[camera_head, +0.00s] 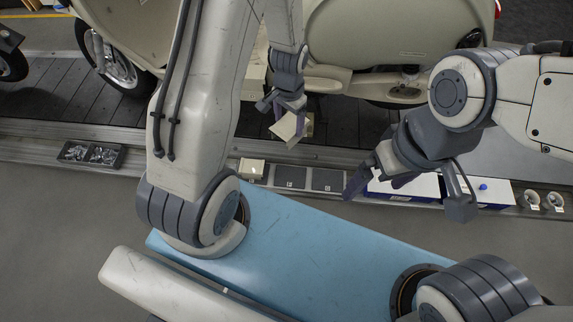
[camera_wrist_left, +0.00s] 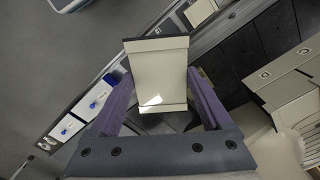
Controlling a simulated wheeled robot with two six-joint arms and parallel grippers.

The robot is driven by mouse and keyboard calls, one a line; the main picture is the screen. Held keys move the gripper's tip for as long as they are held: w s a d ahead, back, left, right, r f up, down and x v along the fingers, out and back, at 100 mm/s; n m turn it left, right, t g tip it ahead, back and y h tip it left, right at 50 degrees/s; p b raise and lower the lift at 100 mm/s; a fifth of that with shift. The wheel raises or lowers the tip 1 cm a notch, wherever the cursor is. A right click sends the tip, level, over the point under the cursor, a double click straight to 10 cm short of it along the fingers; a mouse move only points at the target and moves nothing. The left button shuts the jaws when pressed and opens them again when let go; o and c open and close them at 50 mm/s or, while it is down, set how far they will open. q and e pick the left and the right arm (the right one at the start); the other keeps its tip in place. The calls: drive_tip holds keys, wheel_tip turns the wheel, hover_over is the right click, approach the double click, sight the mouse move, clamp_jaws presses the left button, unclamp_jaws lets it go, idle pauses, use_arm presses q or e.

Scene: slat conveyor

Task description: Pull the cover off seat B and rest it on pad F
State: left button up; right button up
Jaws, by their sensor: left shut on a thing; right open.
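My left gripper (camera_head: 287,103) is shut on a cream, block-like cover (camera_head: 287,128) and holds it above the slatted conveyor, beside the cream scooter. In the left wrist view the cover (camera_wrist_left: 157,75) sits between the two purple fingers, with a dark strip along its far edge. Two dark square pads (camera_head: 290,177) (camera_head: 327,180) lie bare on the ledge in front of the conveyor; their letters are too small to read, so I cannot tell which is F. Seat B cannot be told apart. My right gripper (camera_head: 407,190) is open and empty over the ledge.
A cream block (camera_head: 251,167) stands on the ledge left of the pads. A dark tray of metal parts (camera_head: 91,153) is further left. White-and-blue boxes (camera_head: 490,192) and small round parts (camera_head: 543,199) are at the right. The scooter (camera_head: 385,35) stands behind.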

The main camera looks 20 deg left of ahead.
use_arm(q)
drive_tip(key=w+f+m+b, duration=0.3)
drive_tip(key=f+m+b, duration=0.8)
drive_tip(key=f+b, duration=1.2)
wheel_tip(320, 180, down, 4)
drive_tip(key=shift+w+a+r, duration=0.1)
drive_tip(key=shift+w+a, duration=0.1)
wheel_tip(320, 180, down, 6)
drive_tip(key=b, duration=0.5)
drive_tip(key=shift+r+b, duration=0.15)
drive_tip(key=shift+b, duration=0.25)
drive_tip(key=shift+a+p, duration=0.1)
drive_tip(key=shift+p, duration=0.2)
drive_tip(key=shift+f+b, duration=0.5)
drive_tip(key=shift+f, duration=0.35)
drive_tip(key=shift+f, duration=0.3)
drive_tip(key=shift+f+p, duration=0.25)
drive_tip(key=shift+p, duration=0.05)
idle(0.4)
